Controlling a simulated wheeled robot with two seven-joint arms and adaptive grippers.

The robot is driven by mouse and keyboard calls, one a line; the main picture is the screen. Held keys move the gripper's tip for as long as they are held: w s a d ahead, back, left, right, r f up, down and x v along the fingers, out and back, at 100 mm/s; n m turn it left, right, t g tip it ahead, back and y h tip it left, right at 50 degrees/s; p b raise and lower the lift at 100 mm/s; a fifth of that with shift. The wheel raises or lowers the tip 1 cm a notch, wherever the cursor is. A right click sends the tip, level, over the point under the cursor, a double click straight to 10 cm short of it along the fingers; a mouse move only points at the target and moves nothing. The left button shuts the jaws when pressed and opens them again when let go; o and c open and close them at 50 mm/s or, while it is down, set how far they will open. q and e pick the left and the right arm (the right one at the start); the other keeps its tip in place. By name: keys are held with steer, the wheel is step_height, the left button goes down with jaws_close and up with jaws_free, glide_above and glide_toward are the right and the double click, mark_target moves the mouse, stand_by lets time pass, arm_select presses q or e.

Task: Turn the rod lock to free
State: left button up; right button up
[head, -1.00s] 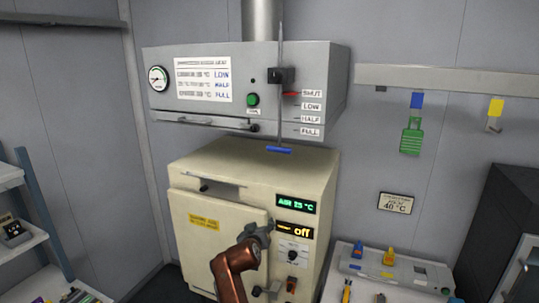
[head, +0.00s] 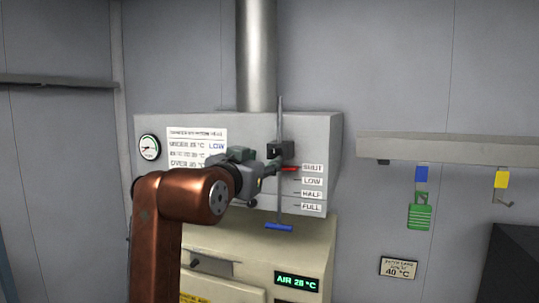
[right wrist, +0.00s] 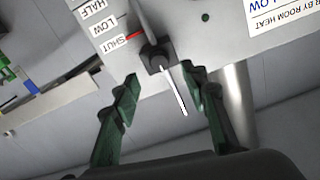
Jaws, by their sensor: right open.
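The rod lock is a dark block (head: 287,150) on the front of the grey hood, with a thin vertical rod (head: 280,195) running through it. The rod has a blue handle (head: 278,227) at its lower end, and a red pointer (head: 291,168) sits level with SHUT. My right gripper (head: 272,173) is open and empty, just left of and below the block. In the right wrist view, turned over, the lock block (right wrist: 159,56) lies ahead between the two green fingers, apart from them. The lock's small knob is hidden in the head view. My left gripper is not in view.
The hood (head: 322,140) has a gauge (head: 149,148) and a notice partly hidden by my arm. Below stands a cream oven (head: 255,247) reading AIR 28 °C. A wall rail (head: 450,150) with tags and a green padlock (head: 420,216) is at the right.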

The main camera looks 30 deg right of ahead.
mark_target(274, 155)
steer(key=p+x, duration=0.1)
steer(key=x, duration=0.4)
steer(key=shift+d, duration=0.2)
steer(key=shift+w+d, duration=0.2)
steer(key=shift+w, duration=0.05)
steer(key=shift+w+d, duration=0.1)
steer(key=shift+w, duration=0.1)
steer(key=c, duration=0.6)
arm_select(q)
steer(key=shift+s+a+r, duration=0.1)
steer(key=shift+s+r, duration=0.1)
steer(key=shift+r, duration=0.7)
arm_select(e)
jaws_close()
